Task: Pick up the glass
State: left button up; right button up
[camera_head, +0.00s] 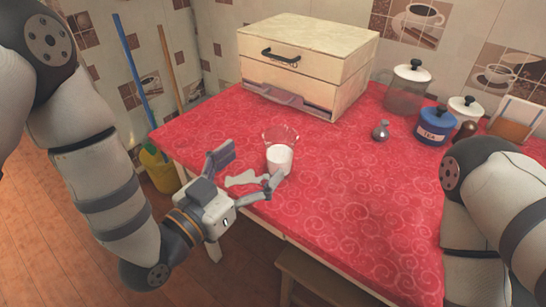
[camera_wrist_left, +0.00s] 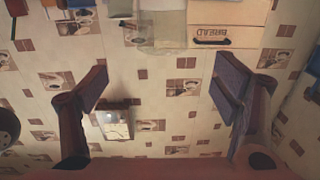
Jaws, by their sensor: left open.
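The glass (camera_head: 280,157) is a clear tumbler with white contents in its lower part. It stands upright on the red oilcloth, near the table's left front edge, in the head view. My left gripper (camera_head: 248,170) is open and empty, just left of and in front of the glass, one finger behind and one close to the glass's front side. In the left wrist view my gripper (camera_wrist_left: 165,88) shows its two fingers wide apart with nothing between them. My right gripper is out of view; only the right arm shows.
A wooden bread box (camera_head: 300,58) stands at the back of the red table (camera_head: 340,195). A glass jar (camera_head: 407,92), a blue tea canister (camera_head: 435,125), a white canister (camera_head: 467,108) and a small grey vessel (camera_head: 380,131) stand at right. A stool (camera_head: 320,280) is in front. The table's middle is clear.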

aim_at(288, 128)
pick_arm(q)
jog(key=x, duration=1)
jog(key=shift+w+f, duration=0.1)
jog(key=shift+w, duration=0.1)
grip_shut()
